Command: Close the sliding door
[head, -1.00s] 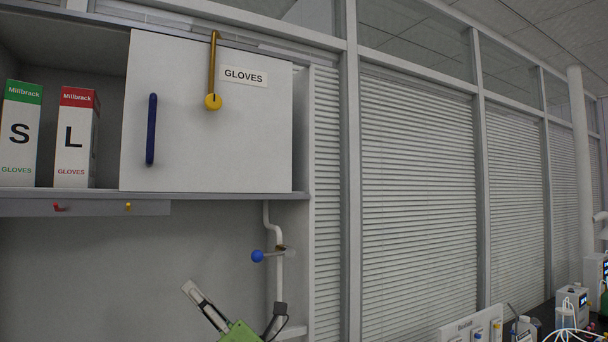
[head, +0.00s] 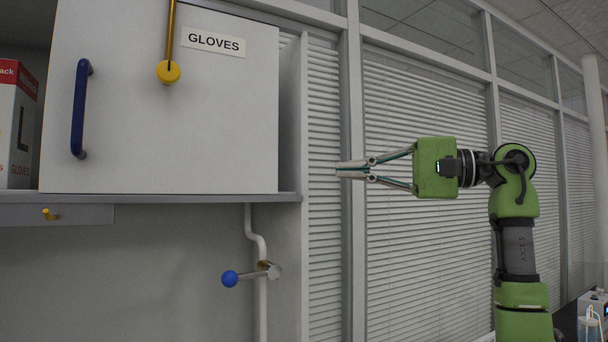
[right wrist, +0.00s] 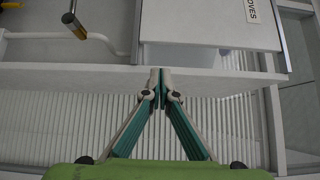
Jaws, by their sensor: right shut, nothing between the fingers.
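The sliding door (head: 180,125) is a light grey panel with a GLOVES label (head: 213,41) and a dark blue vertical handle (head: 79,108) near its left edge. It covers the right part of the cabinet in the head view; the left part is open, with a glove box (head: 15,120) showing. My right gripper (head: 342,170) is shut and empty, pointing left, right of the door and apart from the handle in the picture. In the right wrist view, my fingertips (right wrist: 160,73) are together and part of the door (right wrist: 210,22) shows beyond. My left gripper is out of view.
A brass bar with a yellow disc (head: 168,72) hangs in front of the door's upper part. The shelf edge (head: 200,199) runs below the door. Lower down are a pipe and a blue-knobbed valve (head: 230,278). Window blinds (head: 420,280) stand behind my right arm.

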